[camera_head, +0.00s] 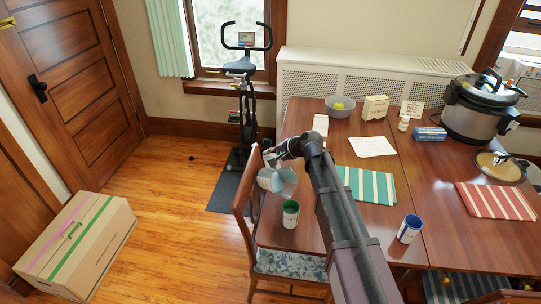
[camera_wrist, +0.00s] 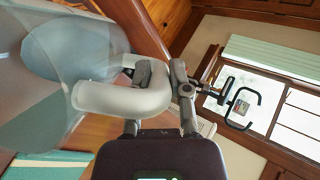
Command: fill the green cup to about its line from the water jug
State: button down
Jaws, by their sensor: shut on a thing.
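The clear water jug (camera_head: 276,182) is in the air near the left edge of the table, above and just left of the green cup, and looks tilted. It fills the left of the wrist view (camera_wrist: 50,70), with bluish water inside. My gripper (camera_head: 284,152) is shut on the jug's pale handle (camera_wrist: 125,97); its fingers also show in the wrist view (camera_wrist: 160,75). I cannot see a stream of water.
A blue cup (camera_head: 408,231) stands to the right on the table (camera_head: 440,180). A green striped cloth (camera_head: 375,186) lies behind my arm. A chair (camera_head: 245,215) stands against the left table edge. A bowl (camera_head: 339,107) and a pressure cooker (camera_head: 480,108) are farther back.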

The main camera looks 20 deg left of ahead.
aim_at(264, 158)
jog(key=shift+w+a+f+g+h, duration=0.3)
jog(key=shift+w+a+f+h, duration=0.2)
jog(key=shift+a+f, duration=0.1)
jog(key=shift+w+a+f+m+h, duration=0.1)
jog(key=shift+a+f+m+h, duration=0.05)
jog(key=shift+f+m+h, duration=0.2)
jog(key=shift+f+g, duration=0.1)
jog(key=shift+g, duration=0.2)
jog(key=shift+m+g+h, duration=0.25)
jog(key=shift+g+h, duration=0.35)
jog(key=shift+h, duration=0.35)
jog(key=w+a+f, duration=0.2)
jog(key=shift+a+f+b, duration=0.2)
jog(key=shift+f+b, duration=0.1)
jog(key=shift+b, duration=0.1)
jog(key=shift+w+a+f+g+h, duration=0.15)
jog(key=shift+a+f+g+h, duration=0.15)
jog(key=shift+f+h, duration=0.15)
